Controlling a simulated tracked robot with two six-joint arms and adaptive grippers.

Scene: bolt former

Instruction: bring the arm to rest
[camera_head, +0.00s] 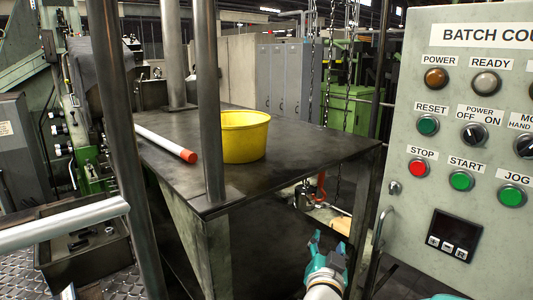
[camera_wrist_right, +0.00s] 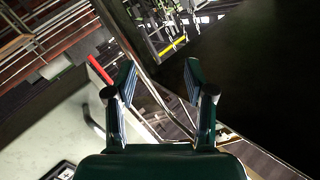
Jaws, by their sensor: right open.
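My right gripper (camera_head: 327,240) is at the bottom of the head view, below the front right corner of the dark metal table (camera_head: 300,146) and left of the control panel (camera_head: 455,110). Its two teal fingers are spread and nothing is between them. In the right wrist view the gripper (camera_wrist_right: 160,82) shows both fingers apart, with empty space between. My left gripper does not show in the head view.
A yellow bucket (camera_head: 244,137) and a white tube with a red-orange end (camera_head: 165,143) are on the table. Upright metal posts (camera_head: 208,90) stand at its edge. A metal handle (camera_head: 380,228) is close to the right gripper. Hanging chains (camera_head: 330,60) are behind.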

